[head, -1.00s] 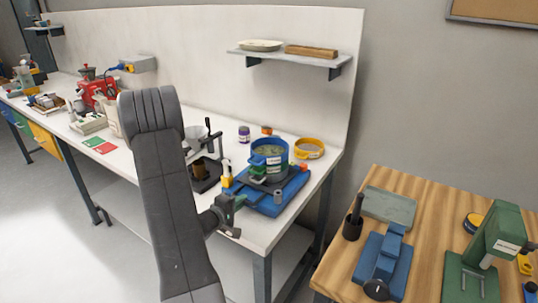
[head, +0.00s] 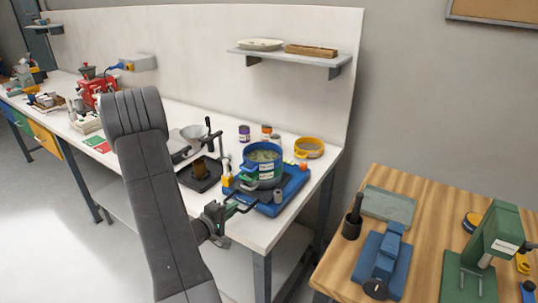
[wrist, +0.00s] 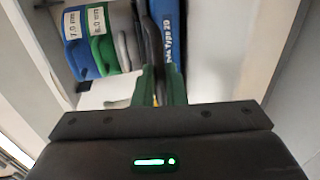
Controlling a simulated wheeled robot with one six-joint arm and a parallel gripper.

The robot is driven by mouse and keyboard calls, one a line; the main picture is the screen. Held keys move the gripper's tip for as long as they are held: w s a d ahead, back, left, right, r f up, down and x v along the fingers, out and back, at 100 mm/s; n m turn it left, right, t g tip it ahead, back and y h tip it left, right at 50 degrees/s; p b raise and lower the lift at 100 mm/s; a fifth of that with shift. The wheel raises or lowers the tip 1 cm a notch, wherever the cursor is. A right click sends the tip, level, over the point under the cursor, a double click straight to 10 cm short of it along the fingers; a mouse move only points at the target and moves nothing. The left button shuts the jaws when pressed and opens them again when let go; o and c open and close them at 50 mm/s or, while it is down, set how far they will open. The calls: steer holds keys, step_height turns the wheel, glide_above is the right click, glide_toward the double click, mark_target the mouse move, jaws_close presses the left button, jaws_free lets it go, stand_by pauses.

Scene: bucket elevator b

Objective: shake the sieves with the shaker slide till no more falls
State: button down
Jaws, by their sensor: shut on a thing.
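The sieve stack stands upright on the blue shaker base (head: 290,190) at the right end of the white bench. The top blue sieve (head: 262,157) holds greyish-green grains; a green sieve (wrist: 101,42) shows below it in the wrist view, beside the blue sieve (wrist: 77,45). Grey parts lie under them. My gripper (head: 228,205) is at the front left of the base, low by the bench edge. Its green fingers (wrist: 160,85) are shut on the dark handle of the shaker slide (wrist: 151,45). The lower sieves' contents are hidden.
A yellow sieve (head: 309,147) and small jars (head: 244,133) stand behind the shaker. A black stand with a lever (head: 203,175) is close on its left. A wooden table (head: 430,210) with tools is at the right.

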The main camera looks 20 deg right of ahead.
steer(key=shift+r+p+x, duration=0.25)
steer(key=shift+x, duration=0.85)
steer(key=shift+r+p+x, duration=0.25)
steer(key=shift+x, duration=0.9)
steer(key=c, duration=0.8)
jaws_free()
steer(key=shift+p+v, duration=1)
steer(key=shift+v, duration=2.45)
